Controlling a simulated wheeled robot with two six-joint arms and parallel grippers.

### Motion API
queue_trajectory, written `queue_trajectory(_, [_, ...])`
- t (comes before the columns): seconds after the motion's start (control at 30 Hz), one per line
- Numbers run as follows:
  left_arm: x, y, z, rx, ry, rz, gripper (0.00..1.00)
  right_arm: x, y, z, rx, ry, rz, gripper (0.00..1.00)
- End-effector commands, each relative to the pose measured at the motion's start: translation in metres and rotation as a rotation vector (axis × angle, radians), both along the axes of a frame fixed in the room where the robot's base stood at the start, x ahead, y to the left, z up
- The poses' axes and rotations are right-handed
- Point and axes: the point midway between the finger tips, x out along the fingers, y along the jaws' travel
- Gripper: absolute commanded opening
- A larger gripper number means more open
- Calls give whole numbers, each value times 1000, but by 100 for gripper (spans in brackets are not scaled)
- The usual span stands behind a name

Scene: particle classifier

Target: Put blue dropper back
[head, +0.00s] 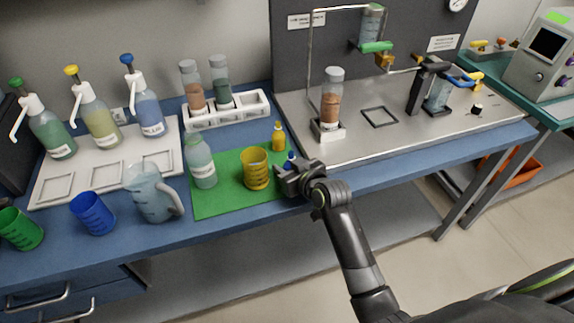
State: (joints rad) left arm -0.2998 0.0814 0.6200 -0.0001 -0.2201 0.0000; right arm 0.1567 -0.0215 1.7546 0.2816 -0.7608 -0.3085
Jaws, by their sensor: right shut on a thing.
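The blue dropper (290,160) shows only its blue top, just behind my right gripper (286,178). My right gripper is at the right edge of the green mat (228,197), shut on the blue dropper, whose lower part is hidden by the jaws. A yellow dropper (279,136) stands upright at the mat's back right corner, a little behind the blue one. My left gripper is not in view.
A yellow beaker (255,170) and a pale green bottle (200,163) stand on the mat. A clear pitcher (149,197) and a blue cup (93,213) are left of it. The metal tray (400,128) holds a stand and bottle to the right.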

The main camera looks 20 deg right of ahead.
Motion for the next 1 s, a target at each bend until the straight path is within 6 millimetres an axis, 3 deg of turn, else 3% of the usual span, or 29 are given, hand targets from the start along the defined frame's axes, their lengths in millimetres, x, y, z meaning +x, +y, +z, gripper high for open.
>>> queue_trajectory(0.03, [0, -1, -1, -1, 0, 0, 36, 0, 0, -2, 0, 1, 0, 36])
queue_trajectory(0.2, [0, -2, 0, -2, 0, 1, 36, 0, 0, -1, 0, 0, 0, 57])
queue_trajectory(0.57, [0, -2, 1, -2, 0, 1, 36, -1, 0, 3, 0, 0, 0, 57])
queue_trajectory(0.77, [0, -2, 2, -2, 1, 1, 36, -23, -6, 12, 1, -1, -1, 57])
queue_trajectory(1.0, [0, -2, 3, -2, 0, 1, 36, -62, -17, 28, 0, 0, -1, 57])
